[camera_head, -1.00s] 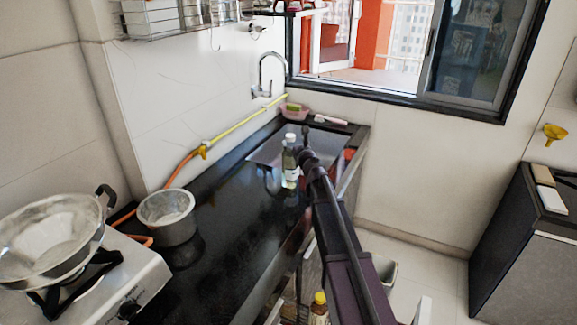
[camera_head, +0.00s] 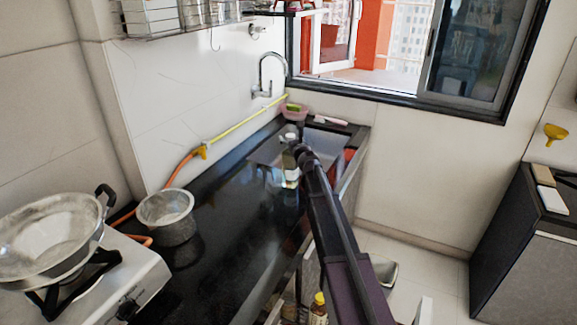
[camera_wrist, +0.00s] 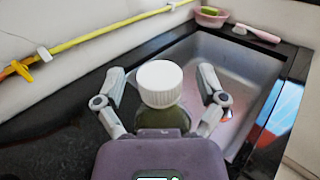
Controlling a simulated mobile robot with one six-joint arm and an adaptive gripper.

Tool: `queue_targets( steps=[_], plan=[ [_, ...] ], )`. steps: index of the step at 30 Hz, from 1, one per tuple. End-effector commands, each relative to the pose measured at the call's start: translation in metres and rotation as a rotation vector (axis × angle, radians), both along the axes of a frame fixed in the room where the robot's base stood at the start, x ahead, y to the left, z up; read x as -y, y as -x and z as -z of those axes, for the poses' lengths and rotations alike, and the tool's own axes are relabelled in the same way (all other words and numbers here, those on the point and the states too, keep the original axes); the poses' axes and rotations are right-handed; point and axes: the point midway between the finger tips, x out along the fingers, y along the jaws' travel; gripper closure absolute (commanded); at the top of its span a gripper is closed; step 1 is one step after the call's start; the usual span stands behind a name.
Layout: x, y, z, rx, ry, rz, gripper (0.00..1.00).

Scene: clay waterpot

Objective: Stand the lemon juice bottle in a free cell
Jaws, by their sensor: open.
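A green bottle with a white cap and a pale label, taken as the lemon juice bottle (camera_head: 291,172), stands upright on the black counter near the sink; I cannot read its label. In the wrist view its white cap (camera_wrist: 160,83) and green shoulder show between my fingers. My gripper (camera_wrist: 161,88) is open, one finger on each side of the bottle, with gaps beside the cap. In the head view my gripper (camera_head: 298,145) is at the bottle's upper right. Another bottle with a yellow cap (camera_head: 318,308) stands below the counter's front edge; the cells around it are mostly hidden.
The sink (camera_wrist: 235,75) lies just behind the bottle. A metal pot (camera_head: 167,215) and a stove (camera_head: 110,285) with a strainer are on the left. A yellow hose (camera_wrist: 90,35) runs along the wall. A pink bowl (camera_head: 293,112) is at the back. The middle counter is clear.

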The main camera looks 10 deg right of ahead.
Motion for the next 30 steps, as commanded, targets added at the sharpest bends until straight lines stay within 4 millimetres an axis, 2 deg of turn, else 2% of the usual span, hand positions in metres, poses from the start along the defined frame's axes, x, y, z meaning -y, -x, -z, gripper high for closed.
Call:
queue_targets(
  steps=[2,3,9,12,23,30],
  plan=[
    [0.0001,0.0001,0.0000,0.000,0.000,0.000,0.10],
    [0.0001,0.0001,0.0000,0.000,0.000,0.000,0.16],
    [0.0001,0.0001,0.0000,0.000,0.000,0.000,0.75],
    [0.0002,0.0000,0.0000,0.000,0.000,0.000,1.00],
    [0.0001,-0.0001,-0.0011,0.000,0.000,0.000,1.00],
    [0.0000,0.0000,-0.0085,0.000,0.000,0.000,1.00]
  ],
)
